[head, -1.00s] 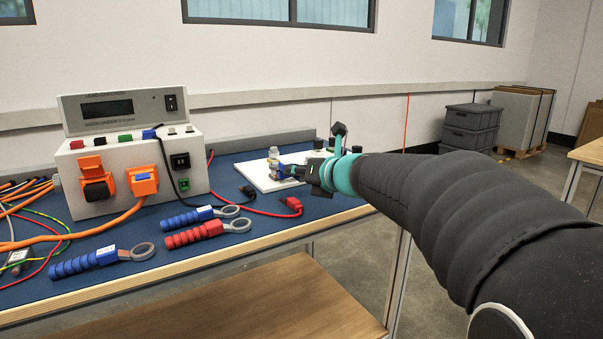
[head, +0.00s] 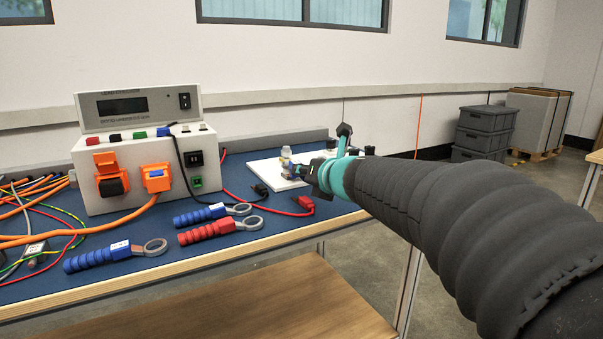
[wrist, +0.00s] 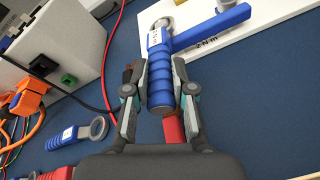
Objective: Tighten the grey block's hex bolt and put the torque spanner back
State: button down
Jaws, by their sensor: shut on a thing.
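My gripper (wrist: 160,80) is shut on the blue ribbed handle of a spanner (wrist: 160,94), which also carries a white label. The spanner's grey head (wrist: 163,22) lies over a white board (wrist: 275,32); I cannot tell whether it is around a bolt. A blue bar (wrist: 212,28) crosses the board beside the spanner, near a print reading "2 N m". In the head view, my gripper (head: 310,176) is at the right end of the bench, over the board's front edge. A pale upright post (head: 286,152) stands on the board (head: 262,168). The grey block cannot be made out clearly.
Two blue-handled ring spanners (head: 205,213) (head: 100,257) and a red-handled one (head: 210,231) lie on the blue bench mat. A red plug (head: 305,204) and its cable lie near my gripper. A white instrument (head: 135,165) with orange sockets stands left, with loose cables.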

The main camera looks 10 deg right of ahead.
jog(key=shift+a+f, duration=0.25)
jog(key=shift+f, duration=0.05)
jog(key=shift+a+m+h, duration=0.2)
jog(key=shift+m+h, duration=0.1)
jog(key=shift+h, duration=0.1)
jog(key=c, duration=1.7)
grip_release()
jog(key=shift+r, duration=0.1)
grip_shut()
jog(key=shift+d+r+p, duration=0.1)
jog(key=shift+r+p, duration=1.8)
jog(key=shift+r, duration=0.75)
